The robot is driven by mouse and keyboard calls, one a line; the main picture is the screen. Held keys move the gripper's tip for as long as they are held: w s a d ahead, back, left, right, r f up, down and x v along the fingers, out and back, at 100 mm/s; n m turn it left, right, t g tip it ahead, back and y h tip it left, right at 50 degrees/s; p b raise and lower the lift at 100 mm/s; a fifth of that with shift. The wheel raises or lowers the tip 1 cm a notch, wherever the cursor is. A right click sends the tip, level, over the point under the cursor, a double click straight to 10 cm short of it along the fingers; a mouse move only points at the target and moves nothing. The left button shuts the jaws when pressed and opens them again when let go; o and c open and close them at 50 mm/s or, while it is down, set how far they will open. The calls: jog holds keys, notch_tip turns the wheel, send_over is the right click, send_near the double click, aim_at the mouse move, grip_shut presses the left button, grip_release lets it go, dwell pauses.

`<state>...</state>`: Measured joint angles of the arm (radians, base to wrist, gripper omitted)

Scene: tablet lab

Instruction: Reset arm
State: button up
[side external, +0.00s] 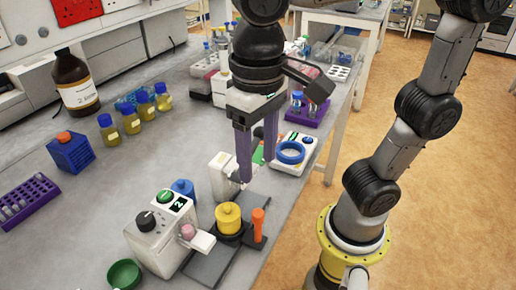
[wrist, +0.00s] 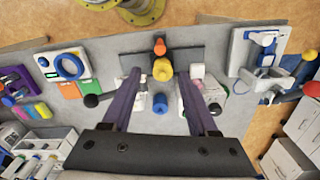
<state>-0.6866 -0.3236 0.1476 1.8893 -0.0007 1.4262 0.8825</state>
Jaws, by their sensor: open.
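My gripper (side external: 256,170) hangs above the bench, pointing down, with its two purple fingers apart and nothing between them. In the wrist view my gripper (wrist: 159,76) also shows spread fingers, over the white tablet device. The device (side external: 160,238) has a black knob, a green button and a display. Beside it are a yellow knobbed cylinder (side external: 229,217) and an orange handle (side external: 258,225) on a dark base plate. A blue cylinder (side external: 183,188) stands behind the device. In the wrist view the yellow cylinder (wrist: 166,69) and blue cylinder (wrist: 160,103) lie in line between the fingers, below them.
A scale with a blue ring (side external: 291,152) stands right of my gripper. A purple rack (side external: 305,110) is behind it. Yellow-liquid bottles (side external: 132,120), a brown bottle (side external: 75,82) and a blue box (side external: 71,152) stand left. A green bowl (side external: 124,274) is in front.

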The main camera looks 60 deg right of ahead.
jog(key=shift+r, duration=0.5)
jog(key=shift+d, duration=0.1)
jog(key=d+f+n+t, duration=0.1)
jog(key=d+f+t, duration=0.1)
jog(key=d, duration=0.5)
jog(key=s+d+f+n+t, duration=0.1)
jog(key=d+f+t, duration=0.2)
jog(key=d, duration=0.4)
jog(key=shift+s+d+f+t, duration=0.15)
jog(key=shift+f+t, duration=0.15)
jog(key=shift+f, duration=0.55)
dwell(0.7)
